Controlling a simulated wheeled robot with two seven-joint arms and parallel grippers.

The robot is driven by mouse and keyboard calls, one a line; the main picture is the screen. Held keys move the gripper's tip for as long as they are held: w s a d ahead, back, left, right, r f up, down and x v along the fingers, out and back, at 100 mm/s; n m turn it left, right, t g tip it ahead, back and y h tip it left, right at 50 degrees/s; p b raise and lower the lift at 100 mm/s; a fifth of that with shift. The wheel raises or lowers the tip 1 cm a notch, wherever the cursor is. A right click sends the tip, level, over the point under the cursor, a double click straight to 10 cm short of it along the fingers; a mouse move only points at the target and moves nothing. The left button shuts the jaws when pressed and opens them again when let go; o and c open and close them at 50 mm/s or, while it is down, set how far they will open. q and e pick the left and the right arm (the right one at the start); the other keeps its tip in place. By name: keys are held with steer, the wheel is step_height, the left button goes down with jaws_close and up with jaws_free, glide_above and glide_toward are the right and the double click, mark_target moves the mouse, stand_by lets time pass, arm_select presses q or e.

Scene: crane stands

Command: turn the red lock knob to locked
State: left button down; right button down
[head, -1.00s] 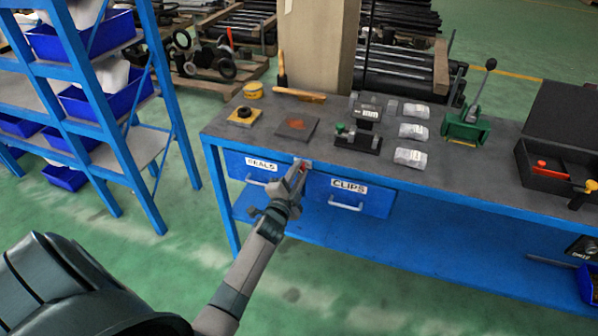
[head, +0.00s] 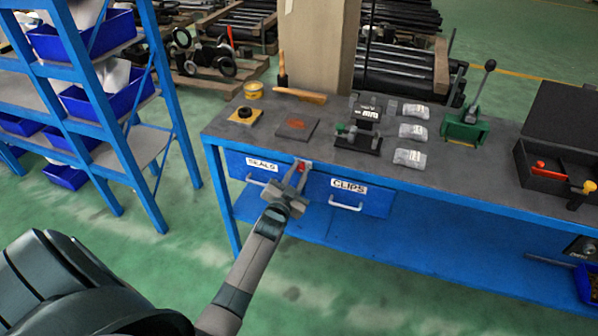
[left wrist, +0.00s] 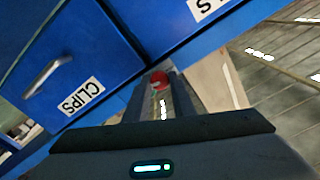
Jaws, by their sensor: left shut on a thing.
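The red lock knob (head: 301,167) sits on the front of the blue bench, between the drawer labelled SEALS (head: 256,170) and the drawer labelled CLIPS (head: 349,195). In the left wrist view the red knob (left wrist: 159,80) shows round between the two fingertips. My left gripper (head: 297,176) reaches up to the bench front, its fingers one on each side of the knob and shut on it. The knob's turned position is too small to tell. My right gripper is not in view.
The dark bench top (head: 235,128) above holds a green lever press (head: 465,128), several small parts and a hammer. A blue shelf rack (head: 150,190) stands at the left. The green floor in front of the bench is clear.

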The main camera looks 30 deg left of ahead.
arm_select(q)
steer(key=shift+f, duration=0.15)
steer(key=c, duration=1.5)
jaws_free()
steer(key=shift+s, duration=0.15)
steer(key=b+v, duration=0.3)
steer(key=v, duration=1.4)
steer(key=shift+s, duration=0.1)
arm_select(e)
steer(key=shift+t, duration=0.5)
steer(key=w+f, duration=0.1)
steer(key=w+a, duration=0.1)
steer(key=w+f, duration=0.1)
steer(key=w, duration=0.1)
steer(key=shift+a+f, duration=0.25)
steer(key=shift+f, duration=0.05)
arm_select(q)
steer(key=shift+a, duration=0.1)
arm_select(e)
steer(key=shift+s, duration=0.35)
